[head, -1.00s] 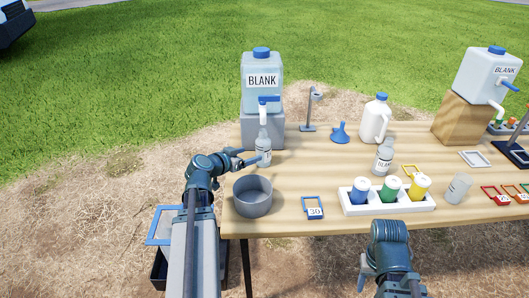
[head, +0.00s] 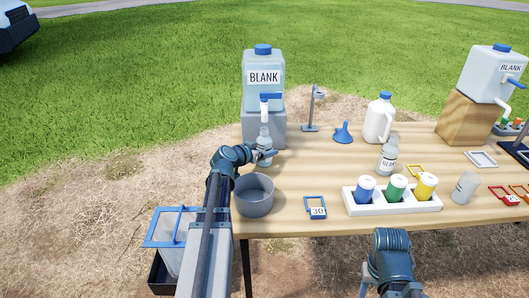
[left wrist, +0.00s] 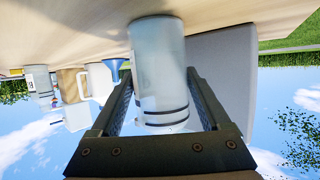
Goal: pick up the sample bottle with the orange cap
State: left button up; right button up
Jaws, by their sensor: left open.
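A clear bottle (head: 265,137) stands upright under the spigot of the left BLANK container (head: 264,80). I see no orange cap on it. My left gripper (head: 264,155) is at this bottle's lower part. In the left wrist view the bottle (left wrist: 158,55) is between the two open fingers, with a narrow gap at the sides. Another clear bottle, labelled BLANK (head: 388,158), stands mid-table, and an unlabelled one (head: 465,188) stands at the right. No orange-capped bottle is clear to me. My right gripper (head: 368,277) is low in front of the table, and its jaws are unclear.
A grey pot (head: 254,196) stands close beside my left arm. A white rack (head: 391,205) holds blue, green and yellow containers. A white jug (head: 379,118), a blue funnel (head: 342,132) and a second BLANK container (head: 491,72) stand farther back. The table middle has free room.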

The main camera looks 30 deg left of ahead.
aim_at(269, 138)
pick_arm(q)
jog(key=b+x, duration=0.1)
jog(key=x, duration=0.2)
jog(key=shift+w+f, duration=0.15)
jog(key=c, duration=1.2)
jog(key=shift+r+p, duration=0.65)
jog(key=shift+c, duration=0.2)
notch_tip(269, 138, up, 3)
jog(key=p, duration=0.3)
jog(key=s+a, duration=1.2)
jog(key=s, duration=0.1)
notch_tip(269, 138, up, 18)
jog(key=p, duration=1.8)
jog(key=w, duration=0.7)
jog(key=shift+w, duration=0.35)
jog(key=shift+a+r, duration=0.15)
jog(key=shift+r, duration=0.05)
